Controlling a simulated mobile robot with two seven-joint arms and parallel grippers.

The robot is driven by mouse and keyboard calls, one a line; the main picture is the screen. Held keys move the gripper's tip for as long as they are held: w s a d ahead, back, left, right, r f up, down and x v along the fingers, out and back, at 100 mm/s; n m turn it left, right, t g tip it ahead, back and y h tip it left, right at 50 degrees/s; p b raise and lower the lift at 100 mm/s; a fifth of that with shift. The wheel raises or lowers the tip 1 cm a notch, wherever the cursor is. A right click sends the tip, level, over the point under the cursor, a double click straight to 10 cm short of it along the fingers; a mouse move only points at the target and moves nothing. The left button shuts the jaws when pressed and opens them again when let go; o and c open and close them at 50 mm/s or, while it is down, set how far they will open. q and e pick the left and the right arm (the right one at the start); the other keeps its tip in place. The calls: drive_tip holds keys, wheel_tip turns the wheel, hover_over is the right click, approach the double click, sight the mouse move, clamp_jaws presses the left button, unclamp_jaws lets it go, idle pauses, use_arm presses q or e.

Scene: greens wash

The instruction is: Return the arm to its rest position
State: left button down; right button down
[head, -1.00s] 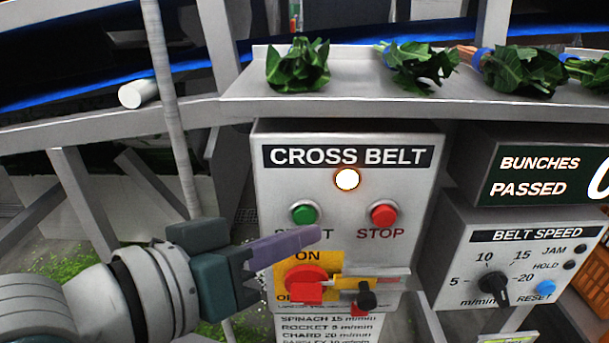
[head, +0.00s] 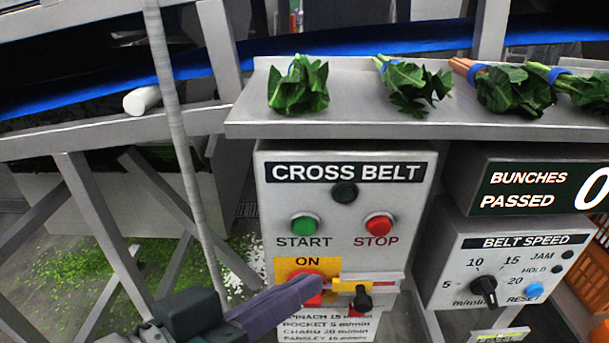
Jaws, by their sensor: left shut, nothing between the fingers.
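My left gripper (head: 285,298) comes in from the bottom left of the head view. Its purple fingers are together with nothing between them. The tips show in front of the red rotary switch (head: 313,287) on the cross belt panel (head: 409,263) and cover part of it; I cannot tell whether they touch. My left arm itself is mostly below the picture. My right gripper does not show.
The panel has a green START button (head: 305,224), a red STOP button (head: 380,225) and a dark lamp (head: 345,192). A belt speed box (head: 520,262) stands to the right. Leafy bunches (head: 298,86) lie on the shelf (head: 330,122) above.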

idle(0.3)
use_arm(q)
drive_tip(key=s+a+r+n+g+y+p, duration=0.1)
drive_tip(key=s+a+r+g+y+p, duration=0.35)
drive_tip(key=s+a+r+p, duration=0.35)
drive_tip(key=s+a+r+g+y+p, duration=0.3)
drive_tip(key=s+a+r+y+p, duration=0.2)
drive_tip(key=s+a+p, duration=0.4)
wheel_tip(320, 180, up, 36)
drive_tip(key=w+p, duration=0.1)
drive_tip(key=p, duration=3.2)
drive_tip(key=shift+w+a+f+p, duration=0.15)
drive_tip(key=shift+f+p, duration=0.05)
drive_tip(key=shift+p, duration=0.1)
drive_tip(key=shift+t, duration=0.25)
